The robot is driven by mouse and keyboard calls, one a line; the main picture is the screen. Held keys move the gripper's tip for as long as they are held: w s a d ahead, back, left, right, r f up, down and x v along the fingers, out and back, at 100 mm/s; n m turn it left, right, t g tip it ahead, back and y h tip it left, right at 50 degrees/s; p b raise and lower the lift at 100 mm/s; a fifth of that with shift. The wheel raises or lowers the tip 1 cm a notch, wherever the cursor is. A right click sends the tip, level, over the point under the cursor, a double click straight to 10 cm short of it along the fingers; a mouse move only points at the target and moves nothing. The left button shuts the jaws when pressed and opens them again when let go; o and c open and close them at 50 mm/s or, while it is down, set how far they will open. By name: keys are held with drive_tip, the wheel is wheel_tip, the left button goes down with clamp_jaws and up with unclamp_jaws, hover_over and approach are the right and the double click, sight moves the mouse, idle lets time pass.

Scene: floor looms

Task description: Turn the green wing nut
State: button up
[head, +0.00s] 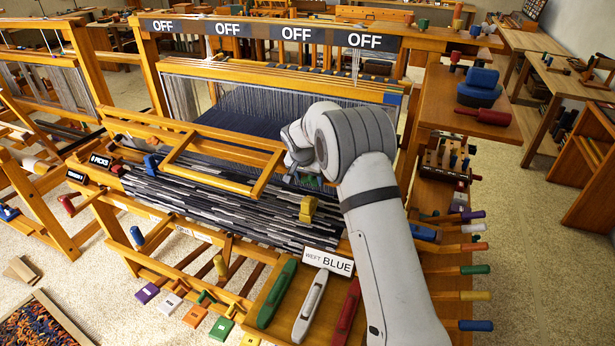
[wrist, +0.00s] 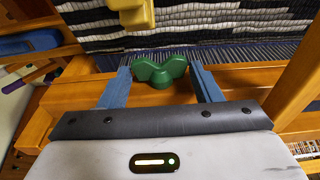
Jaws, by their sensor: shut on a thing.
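The green wing nut (wrist: 160,72) shows in the wrist view, between the two blue fingers of my gripper (wrist: 160,80), in front of a wooden beam. My gripper is shut on it, with a fingertip by each wing. In the head view my grey arm reaches over the right side of the loom, and a bit of green (head: 312,182) shows under my gripper (head: 300,175). Most of the nut is hidden there by my arm.
A yellow piece (head: 308,208) stands on the striped woven cloth (head: 220,205) close by; it also shows in the wrist view (wrist: 133,15). Green, white and red shuttles lie at the front near a "WEFT BLUE" sign (head: 328,262). Coloured handles stick out at right.

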drive_tip(key=shift+w+a+f+g+h+b, duration=0.15)
drive_tip(key=shift+a+g+h+b, duration=0.3)
drive_tip(key=shift+h+b, duration=0.5)
drive_tip(key=shift+w+a+g+h, duration=0.1)
drive_tip(key=shift+a+g+h, duration=0.15)
drive_tip(key=shift+h, duration=0.65)
drive_tip(key=shift+w+a+g+h, duration=0.1)
drive_tip(key=shift+g+h, duration=0.2)
drive_tip(key=shift+h, duration=0.55)
drive_tip(key=o, duration=0.8)
drive_tip(key=shift+o, duration=1)
drive_tip(key=shift+a, duration=0.1)
drive_tip(key=b+v, duration=0.1)
drive_tip(key=v, duration=0.6)
drive_tip(key=shift+a+r, duration=0.15)
drive_tip(key=shift+r, duration=0.1)
